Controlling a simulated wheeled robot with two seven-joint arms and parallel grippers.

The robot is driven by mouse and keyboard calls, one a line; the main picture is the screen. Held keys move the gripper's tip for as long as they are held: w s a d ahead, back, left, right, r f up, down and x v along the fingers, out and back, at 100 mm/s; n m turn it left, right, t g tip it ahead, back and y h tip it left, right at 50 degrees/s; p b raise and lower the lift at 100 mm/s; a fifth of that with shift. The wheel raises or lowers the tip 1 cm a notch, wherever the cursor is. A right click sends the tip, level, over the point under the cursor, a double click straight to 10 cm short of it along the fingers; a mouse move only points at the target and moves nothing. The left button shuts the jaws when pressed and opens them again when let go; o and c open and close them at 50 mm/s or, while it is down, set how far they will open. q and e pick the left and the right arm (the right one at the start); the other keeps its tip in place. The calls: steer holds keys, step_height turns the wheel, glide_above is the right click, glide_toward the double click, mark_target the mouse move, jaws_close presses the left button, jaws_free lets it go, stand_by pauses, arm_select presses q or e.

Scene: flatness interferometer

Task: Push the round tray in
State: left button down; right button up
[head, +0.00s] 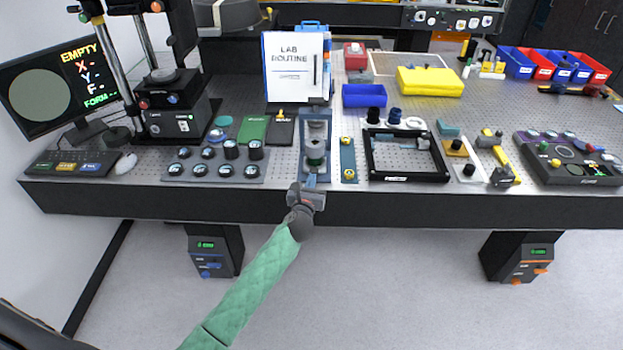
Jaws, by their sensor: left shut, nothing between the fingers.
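My left gripper (310,181) is shut and empty at the table's front edge, on the end of my green-sleeved arm. A small round dark tray-like part (315,161) with a green rim shows low in this unit, just beyond the fingertips. I cannot tell whether the fingers touch it or how far it sticks out. My right gripper is not in view.
Left of the unit is a rack of several dark round parts (215,171). Close on its right is a narrow blue plate (348,158), then a black square frame (407,176). A "LAB ROUTINE" board (294,65) stands behind. The monitor (62,85) reads "EMPTY".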

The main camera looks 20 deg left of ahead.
mark_target(312, 171)
arm_select(q)
steer(key=shift+w, duration=0.15)
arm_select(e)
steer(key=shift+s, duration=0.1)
arm_select(q)
steer(key=w, duration=0.2)
steer(key=shift+w+a+r, duration=0.1)
steer(key=shift+w+a, duration=0.25)
steer(key=shift+a, duration=0.05)
steer(key=shift+w+a, duration=0.15)
steer(key=shift+w, duration=0.3)
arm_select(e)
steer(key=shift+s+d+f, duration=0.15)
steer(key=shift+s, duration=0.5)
arm_select(q)
steer(key=shift+s, duration=0.15)
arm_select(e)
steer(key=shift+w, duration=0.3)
